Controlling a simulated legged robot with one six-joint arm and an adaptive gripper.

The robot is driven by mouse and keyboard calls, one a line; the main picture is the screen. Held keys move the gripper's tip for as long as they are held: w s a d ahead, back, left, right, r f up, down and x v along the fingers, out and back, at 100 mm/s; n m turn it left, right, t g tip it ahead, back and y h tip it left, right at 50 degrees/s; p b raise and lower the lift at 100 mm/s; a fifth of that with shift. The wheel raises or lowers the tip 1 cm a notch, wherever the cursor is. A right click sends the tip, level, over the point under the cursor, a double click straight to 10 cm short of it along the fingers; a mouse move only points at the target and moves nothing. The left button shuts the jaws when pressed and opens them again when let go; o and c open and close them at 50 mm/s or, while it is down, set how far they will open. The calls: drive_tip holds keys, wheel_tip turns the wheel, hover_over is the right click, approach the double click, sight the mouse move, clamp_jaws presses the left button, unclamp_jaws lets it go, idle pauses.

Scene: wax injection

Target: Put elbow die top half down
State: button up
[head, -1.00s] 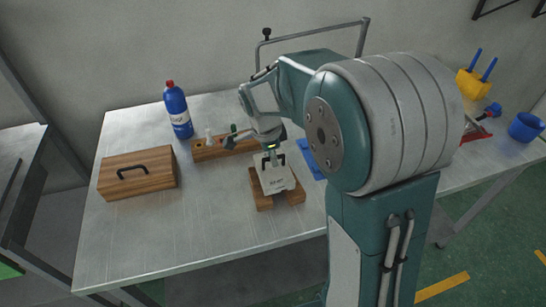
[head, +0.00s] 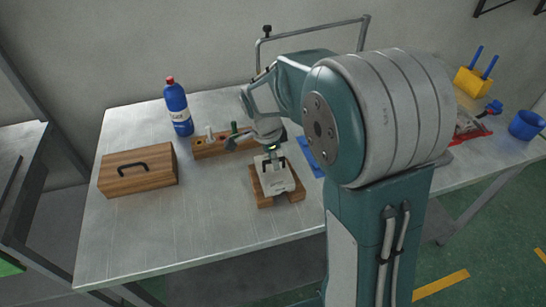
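The elbow die top half (head: 276,178) is a pale grey block with small dark lettering. It is at the wooden fixture (head: 264,202) near the table's front edge. I cannot tell whether a lower die half lies beneath it. My gripper (head: 273,160) points down at the block's far end, with its dark fingers on either side of a part of it. It looks closed on the block, though the contact is small and partly hidden.
A wooden rack (head: 205,150) with small bottles stands just behind my gripper. A blue bottle (head: 178,109) and a wooden box with a black handle (head: 138,171) are to the left. A blue item (head: 311,158) lies right. The front left table is clear.

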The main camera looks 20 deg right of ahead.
drive_tip(key=shift+r, duration=0.1)
wheel_tip(320, 180, up, 13)
drive_tip(key=a, duration=0.2)
drive_tip(key=s+d+n+t+y, duration=0.1)
drive_tip(key=s+n+t, duration=0.4)
drive_tip(key=s+n, duration=1.3)
drive_tip(key=s+d, duration=0.1)
drive_tip(key=s, duration=0.2)
drive_tip(key=shift+r+t+y, duration=0.25)
drive_tip(key=shift+t+y, duration=0.05)
drive_tip(key=shift+y, duration=0.1)
